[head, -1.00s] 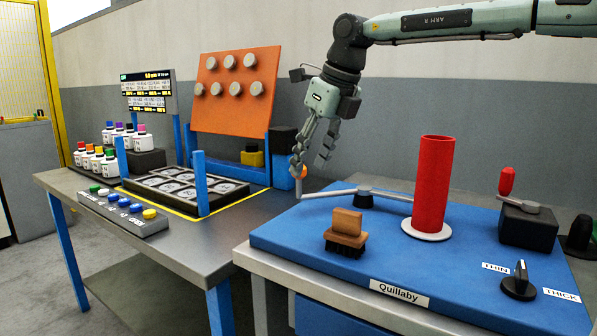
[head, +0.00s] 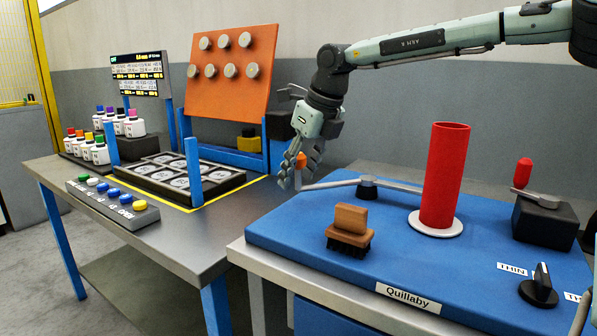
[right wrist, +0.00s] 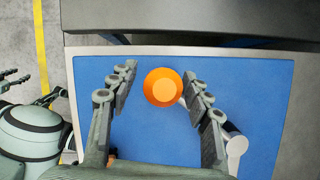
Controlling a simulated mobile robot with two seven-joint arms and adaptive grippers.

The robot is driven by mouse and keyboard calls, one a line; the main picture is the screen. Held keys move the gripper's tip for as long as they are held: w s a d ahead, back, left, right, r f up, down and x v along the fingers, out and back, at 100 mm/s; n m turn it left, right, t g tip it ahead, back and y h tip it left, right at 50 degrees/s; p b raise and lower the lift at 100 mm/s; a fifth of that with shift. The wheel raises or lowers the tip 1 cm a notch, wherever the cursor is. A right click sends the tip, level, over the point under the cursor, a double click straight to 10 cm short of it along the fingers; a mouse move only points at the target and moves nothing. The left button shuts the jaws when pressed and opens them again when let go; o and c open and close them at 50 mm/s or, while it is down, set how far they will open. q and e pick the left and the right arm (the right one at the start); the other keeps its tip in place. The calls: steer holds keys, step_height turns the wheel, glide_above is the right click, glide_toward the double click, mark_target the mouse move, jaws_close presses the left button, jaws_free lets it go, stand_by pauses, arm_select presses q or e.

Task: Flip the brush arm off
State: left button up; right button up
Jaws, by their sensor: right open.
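The brush arm is a thin grey lever (head: 330,184) pivoted on a black post (head: 367,187), with an orange knob (head: 301,160) at its left end. Its other end runs toward the red tube (head: 445,178). My right gripper (head: 293,173) is open at the knob. In the right wrist view the orange knob (right wrist: 163,87) is between the spread fingers (right wrist: 162,88), with a gap on the left and little room on the right. My left gripper (right wrist: 35,88) appears at the left edge of that view, its fingers apart and empty; it is out of the head view.
A black box (head: 543,220) with a red handle and a black selector knob (head: 540,288) are at right. The left table (head: 190,245) holds bottles, a tray and a button strip.

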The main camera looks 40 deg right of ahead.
steer(key=shift+c, duration=0.2)
jaws_close()
stand_by(0.5)
